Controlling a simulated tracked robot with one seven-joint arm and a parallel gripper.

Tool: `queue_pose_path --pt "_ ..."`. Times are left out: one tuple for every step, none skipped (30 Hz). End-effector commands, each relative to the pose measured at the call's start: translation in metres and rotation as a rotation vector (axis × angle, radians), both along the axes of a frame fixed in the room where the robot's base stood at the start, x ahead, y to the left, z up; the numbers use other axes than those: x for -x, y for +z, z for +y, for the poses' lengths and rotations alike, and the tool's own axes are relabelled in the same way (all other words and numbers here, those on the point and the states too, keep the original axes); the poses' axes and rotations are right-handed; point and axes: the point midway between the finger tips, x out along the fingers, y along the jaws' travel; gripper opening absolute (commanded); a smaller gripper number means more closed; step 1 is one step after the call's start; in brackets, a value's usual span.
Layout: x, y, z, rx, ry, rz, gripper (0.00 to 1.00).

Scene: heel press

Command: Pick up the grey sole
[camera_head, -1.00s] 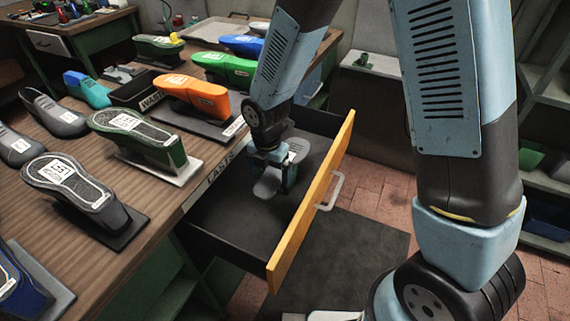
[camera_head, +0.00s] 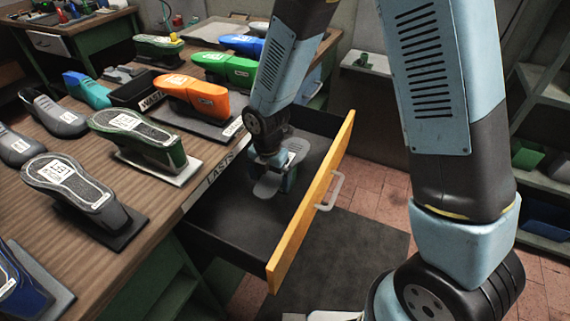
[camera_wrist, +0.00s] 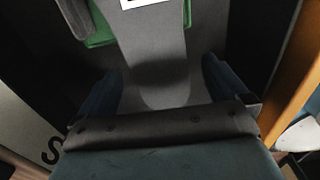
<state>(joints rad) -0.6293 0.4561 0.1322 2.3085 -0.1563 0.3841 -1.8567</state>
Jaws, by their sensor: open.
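The grey sole (camera_head: 267,187) lies in the open drawer (camera_head: 225,230), partly hidden by my arm in the head view. In the wrist view the sole (camera_wrist: 158,60) runs up the middle of the picture, with a white label at its top edge. My gripper (camera_head: 277,180) is down in the drawer over the sole. In the wrist view my gripper (camera_wrist: 160,90) is open, with one finger on each side of the sole's narrower end. I cannot tell whether the fingers touch it.
The drawer's orange front (camera_head: 312,205) with its handle stands to the right of my gripper. A green thing (camera_wrist: 100,30) shows beside the sole. The bench (camera_head: 95,165) on the left carries several shoe lasts. The drawer's near part is bare.

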Motion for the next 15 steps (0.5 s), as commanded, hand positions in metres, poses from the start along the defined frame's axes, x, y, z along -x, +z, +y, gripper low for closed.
queue_pose_path --pt "0.0 -0.0004 -0.0001 0.0 0.0 0.0 1.0" --pt "0.0 -0.0005 0.0 0.0 0.0 0.0 1.0" --pt "0.0001 -0.0006 0.0 0.0 0.0 0.0 1.0" --pt "0.0001 -0.0006 0.0 0.0 0.0 0.0 1.0" --pt "0.0001 -0.0006 0.0 0.0 0.0 0.0 1.0" --pt "0.0002 -0.0006 0.0001 0.0 0.0 0.0 1.0" --pt "0.0001 -0.0006 0.0002 0.0 0.0 0.0 1.0" --pt "0.0002 -0.0006 0.0002 0.0 0.0 0.0 1.0" --pt "0.0002 -0.0006 0.0002 0.0 0.0 0.0 0.98" --pt "0.0002 -0.0005 0.0002 0.0 0.0 0.0 0.95" --pt "0.0002 -0.0005 0.0002 0.0 0.0 0.0 0.92" --pt "0.0002 -0.0005 0.0002 0.0 0.0 0.0 0.89" --pt "0.0002 -0.0005 0.0002 0.0 0.0 0.0 0.86" --pt "0.0002 -0.0005 0.0002 0.0 0.0 0.0 0.83" --pt "0.0002 -0.0005 0.0002 0.0 0.0 0.0 0.79"
